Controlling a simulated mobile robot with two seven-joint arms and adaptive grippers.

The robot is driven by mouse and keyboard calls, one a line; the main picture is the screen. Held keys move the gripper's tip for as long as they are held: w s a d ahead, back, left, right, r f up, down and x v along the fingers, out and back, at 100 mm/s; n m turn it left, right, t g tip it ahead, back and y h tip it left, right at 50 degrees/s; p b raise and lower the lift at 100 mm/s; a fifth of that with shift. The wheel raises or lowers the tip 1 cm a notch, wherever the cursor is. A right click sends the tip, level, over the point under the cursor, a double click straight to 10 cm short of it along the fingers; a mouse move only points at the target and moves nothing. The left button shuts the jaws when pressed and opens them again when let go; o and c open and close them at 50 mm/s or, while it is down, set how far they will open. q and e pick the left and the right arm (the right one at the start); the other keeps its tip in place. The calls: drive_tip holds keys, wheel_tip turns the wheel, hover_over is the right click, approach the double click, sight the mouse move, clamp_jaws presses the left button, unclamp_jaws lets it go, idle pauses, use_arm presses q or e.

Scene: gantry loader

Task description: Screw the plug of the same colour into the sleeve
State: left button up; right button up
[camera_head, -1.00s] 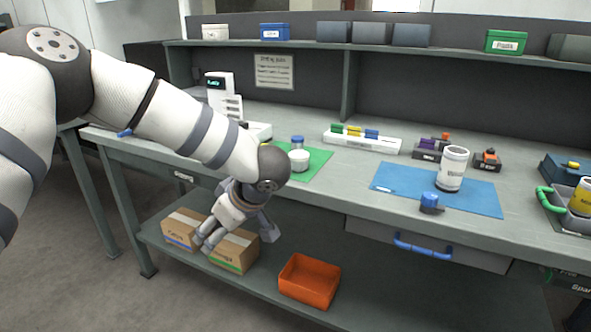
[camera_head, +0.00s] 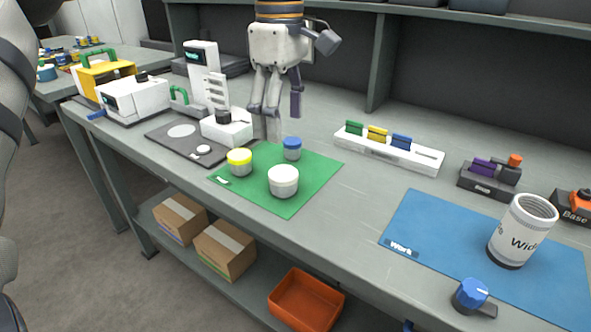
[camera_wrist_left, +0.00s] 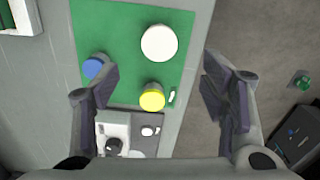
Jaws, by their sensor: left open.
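The white sleeve with dark lettering (camera_head: 522,232) stands upright on the blue work mat (camera_head: 425,225) at the right. Three round plugs sit on the green mat (camera_head: 318,170): a yellow-topped one (camera_head: 239,162), a blue-topped one (camera_head: 292,149) and a white one (camera_head: 283,181). In the left wrist view the white (camera_wrist_left: 159,42), yellow (camera_wrist_left: 152,97) and blue (camera_wrist_left: 93,67) plugs lie below the spread fingers. My left gripper (camera_head: 274,108) is open and empty, above the bench behind the green mat. My right gripper is out of view.
A blue knob-like piece (camera_head: 471,295) stands at the blue mat's front edge. A white rack (camera_head: 400,153) with coloured blocks stands behind. A white device (camera_head: 226,127) is left of the green mat. An orange bin (camera_head: 306,300) is on the lower shelf.

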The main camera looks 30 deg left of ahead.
sight(282, 173)
use_arm(q)
drive_tip(key=f, duration=0.7)
drive_tip(key=shift+s, duration=0.2)
drive_tip(key=f, duration=0.5)
drive_tip(key=shift+w+a, duration=0.2)
drive_tip(key=shift+w, duration=0.05)
drive_tip(key=c, duration=1.4)
drive_tip(key=shift+o, duration=0.2)
